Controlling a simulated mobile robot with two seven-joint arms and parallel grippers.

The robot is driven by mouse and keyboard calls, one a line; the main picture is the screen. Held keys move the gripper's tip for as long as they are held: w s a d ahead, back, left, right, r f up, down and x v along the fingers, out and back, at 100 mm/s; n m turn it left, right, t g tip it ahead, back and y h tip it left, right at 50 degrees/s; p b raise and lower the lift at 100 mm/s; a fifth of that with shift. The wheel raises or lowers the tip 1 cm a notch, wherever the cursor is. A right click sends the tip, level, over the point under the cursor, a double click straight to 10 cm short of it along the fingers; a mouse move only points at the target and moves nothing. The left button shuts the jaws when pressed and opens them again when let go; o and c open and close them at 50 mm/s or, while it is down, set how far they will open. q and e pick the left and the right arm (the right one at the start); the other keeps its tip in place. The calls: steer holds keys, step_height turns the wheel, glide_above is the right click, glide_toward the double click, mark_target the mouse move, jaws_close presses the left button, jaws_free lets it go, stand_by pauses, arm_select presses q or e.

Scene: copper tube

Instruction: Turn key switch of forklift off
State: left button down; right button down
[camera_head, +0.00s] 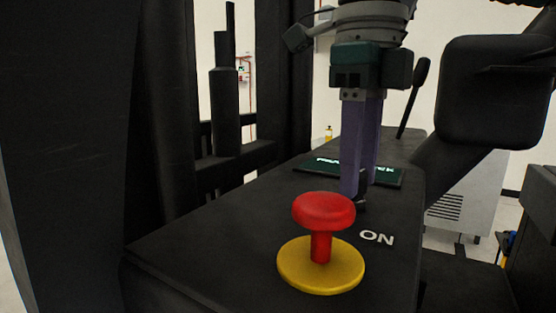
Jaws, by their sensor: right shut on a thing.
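My right gripper (357,190) comes down from above onto the black forklift console (225,240). Its two long purple fingers are shut on the small dark key switch (363,201), of which only a little shows at the fingertips. The white word "ON" is printed on the console just in front of the key switch. The fingers hide most of the key, so its angle cannot be told. My left gripper is not in view.
A red mushroom button (323,211) on a yellow disc (322,280) stands in front of the gripper. A dark green display panel (315,168) lies behind the fingers. A thin black lever (413,97) rises behind to the right. Dark forklift posts (165,110) stand at left.

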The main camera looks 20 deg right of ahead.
steer(key=shift+n, duration=1.1)
steer(key=shift+c, duration=2.2)
jaws_free()
steer(key=shift+r, duration=0.1)
step_height(320, 180, up, 10)
steer(key=p, duration=0.8)
